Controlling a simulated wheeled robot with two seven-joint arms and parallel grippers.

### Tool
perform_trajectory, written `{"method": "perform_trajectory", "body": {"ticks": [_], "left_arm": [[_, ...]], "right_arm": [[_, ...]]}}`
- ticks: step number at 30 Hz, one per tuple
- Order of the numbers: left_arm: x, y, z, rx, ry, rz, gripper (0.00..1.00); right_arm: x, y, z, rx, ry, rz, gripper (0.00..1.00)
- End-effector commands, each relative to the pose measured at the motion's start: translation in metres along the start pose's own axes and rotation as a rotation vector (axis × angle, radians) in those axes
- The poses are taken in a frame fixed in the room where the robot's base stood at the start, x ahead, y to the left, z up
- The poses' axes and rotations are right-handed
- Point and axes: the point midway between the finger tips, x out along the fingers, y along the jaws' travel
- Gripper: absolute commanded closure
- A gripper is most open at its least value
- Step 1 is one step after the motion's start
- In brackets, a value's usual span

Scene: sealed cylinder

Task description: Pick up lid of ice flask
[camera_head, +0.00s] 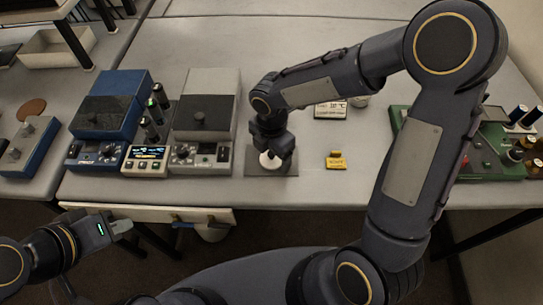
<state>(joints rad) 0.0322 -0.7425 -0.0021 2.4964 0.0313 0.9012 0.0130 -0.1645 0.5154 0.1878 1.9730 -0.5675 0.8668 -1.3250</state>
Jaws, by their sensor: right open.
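A small white round top (268,162), which looks like the lid of the ice flask, shows beneath my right gripper (274,156). It is over a dark square base (284,168) near the table's front edge. My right gripper points down at the white top and is open, with its fingers close to or around it; I cannot tell whether they touch it. The gripper hides most of the flask. My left gripper (126,229) is off the table at the lower left, below the front edge, and its jaw state is not clear.
A grey box device (207,105) and a blue box device (110,100) stand left of the flask. A small yellow block (336,161) lies to the right, with a white label card (331,109) behind it. A green board (490,150) is farther right.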

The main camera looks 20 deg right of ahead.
Motion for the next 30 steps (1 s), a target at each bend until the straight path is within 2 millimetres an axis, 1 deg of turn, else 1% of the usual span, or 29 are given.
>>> {"method": "perform_trajectory", "body": {"ticks": [3, 14, 23, 26, 30], "left_arm": [[0.0, 0.0, 0.0, 0.0, 0.0, 0.0, 1.0], [0.0, 0.0, 0.0, 0.0, 0.0, 0.0, 1.0], [0.0, 0.0, 0.0, 0.0, 0.0, 0.0, 1.0], [0.0, 0.0, 0.0, 0.0, 0.0, 0.0, 1.0], [-0.001, 0.0, 0.0, 0.0, 0.0, 0.0, 1.0]], "right_arm": [[0.0, 0.0, 0.0, 0.001, 0.0, 0.0, 0.18], [0.0, 0.0, 0.0, 0.001, 0.0, 0.0, 0.66], [-0.003, 0.0, 0.0, 0.001, 0.0, 0.001, 0.66], [-0.009, 0.001, 0.0, 0.002, 0.0, 0.001, 0.66], [-0.027, 0.001, 0.001, 0.003, -0.001, 0.005, 0.66]]}}
